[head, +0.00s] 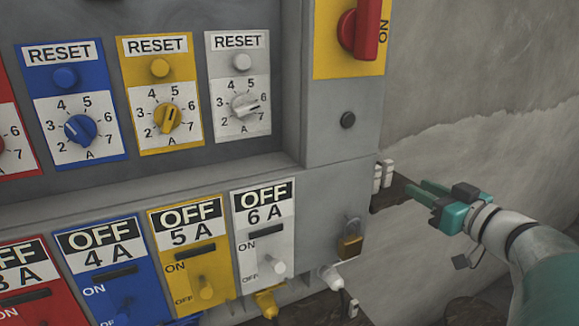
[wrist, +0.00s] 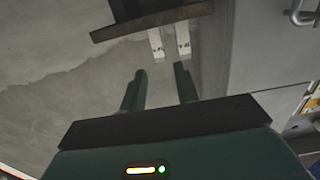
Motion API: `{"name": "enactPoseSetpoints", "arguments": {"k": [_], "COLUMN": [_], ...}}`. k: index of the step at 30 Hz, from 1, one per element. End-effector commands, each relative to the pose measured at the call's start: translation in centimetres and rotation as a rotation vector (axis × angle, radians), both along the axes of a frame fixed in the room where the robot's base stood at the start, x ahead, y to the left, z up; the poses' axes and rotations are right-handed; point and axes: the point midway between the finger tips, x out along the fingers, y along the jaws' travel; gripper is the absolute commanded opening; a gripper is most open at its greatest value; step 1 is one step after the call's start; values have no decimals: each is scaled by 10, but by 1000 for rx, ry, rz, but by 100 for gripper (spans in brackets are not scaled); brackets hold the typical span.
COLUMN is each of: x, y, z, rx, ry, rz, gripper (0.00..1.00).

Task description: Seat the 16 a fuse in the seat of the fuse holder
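Two small white blocks that look like fuses stand side by side on a dark shelf at the cabinet's right side. In the head view they are the left fuse (head: 377,178) and the right fuse (head: 387,174). The wrist view shows them too, one (wrist: 157,44) left of the other (wrist: 183,38). Their markings are too small to read, so I cannot tell which is 16 A. My gripper (head: 420,193) is open and empty, to the right of the fuses; its fingertips (wrist: 159,71) point at them with a gap between. I cannot make out the fuse holder's seat.
The dark shelf (wrist: 150,24) projects by the wall. The grey cabinet (head: 335,205) carries breaker panels, dials and a red rotary switch (head: 362,30). A brass padlock (head: 350,245) hangs at its right edge. A small white part (head: 352,306) shows lower down. Bare wall lies right.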

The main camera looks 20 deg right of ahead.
Motion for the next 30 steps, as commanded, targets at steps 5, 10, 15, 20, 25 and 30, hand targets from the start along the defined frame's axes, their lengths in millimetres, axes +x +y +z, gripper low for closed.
{"name": "enactPoseSetpoints", "arguments": {"k": [5,10,15,20,25,30], "x": [36,57,71,95,111,112], "y": [1,2,2,0,1,1], "z": [-3,-4,-5,-9,-9,-9], "rx": [1,1,1,2,1,0], "ry": [1,0,0,1,0,-1], "rz": [1,0,-1,-1,-2,-3], "gripper": [31,31,31,31,31,31]}}
